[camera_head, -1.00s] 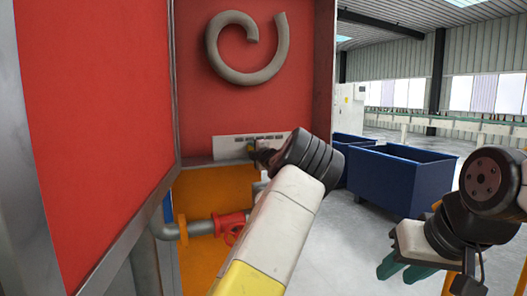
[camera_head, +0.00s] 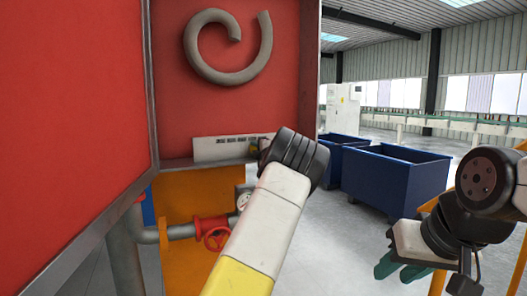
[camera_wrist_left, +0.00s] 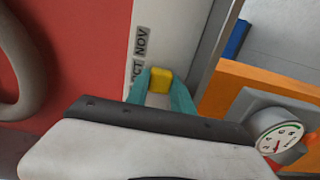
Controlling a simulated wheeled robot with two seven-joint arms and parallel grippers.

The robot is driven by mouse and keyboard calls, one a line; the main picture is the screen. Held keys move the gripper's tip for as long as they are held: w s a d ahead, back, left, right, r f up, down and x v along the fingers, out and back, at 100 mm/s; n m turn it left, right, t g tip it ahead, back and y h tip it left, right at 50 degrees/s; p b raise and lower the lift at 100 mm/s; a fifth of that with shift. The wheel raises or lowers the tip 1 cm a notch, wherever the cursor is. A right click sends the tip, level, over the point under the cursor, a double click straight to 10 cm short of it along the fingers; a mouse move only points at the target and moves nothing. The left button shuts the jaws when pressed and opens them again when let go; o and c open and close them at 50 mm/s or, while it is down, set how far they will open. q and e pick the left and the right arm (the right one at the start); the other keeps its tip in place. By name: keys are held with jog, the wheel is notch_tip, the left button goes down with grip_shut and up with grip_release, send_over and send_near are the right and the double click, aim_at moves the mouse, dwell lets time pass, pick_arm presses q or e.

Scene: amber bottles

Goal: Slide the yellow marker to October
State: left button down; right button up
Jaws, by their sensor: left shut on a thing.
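The yellow marker (camera_wrist_left: 160,79) shows in the left wrist view between the two teal fingers of my left gripper (camera_wrist_left: 160,90), which is shut on it. The marker sits at the pale strip (camera_wrist_left: 172,35) beside the printed labels, near OCT (camera_wrist_left: 136,78) and just past NOV (camera_wrist_left: 142,41). In the head view the strip (camera_head: 212,150) is on the red panel's lower part, and my wrist hides the marker and most of the left gripper. My right gripper (camera_head: 402,266) hangs at the lower right, away from the panel; its finger gap is unclear.
A grey curved hook (camera_head: 205,72) is on the red panel above the strip. A pipe with a red valve (camera_head: 214,235) and an orange panel (camera_head: 185,262) lie below. Blue bins (camera_head: 395,180) stand behind at right. A round gauge (camera_wrist_left: 278,138) is close to my left wrist.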

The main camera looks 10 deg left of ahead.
pick_arm(q)
jog(key=c, duration=1.4)
grip_release()
jog(key=shift+o, duration=0.2)
jog(key=v, duration=0.7)
jog(key=shift+s+d, duration=0.3)
jog(key=shift+s+f, duration=0.1)
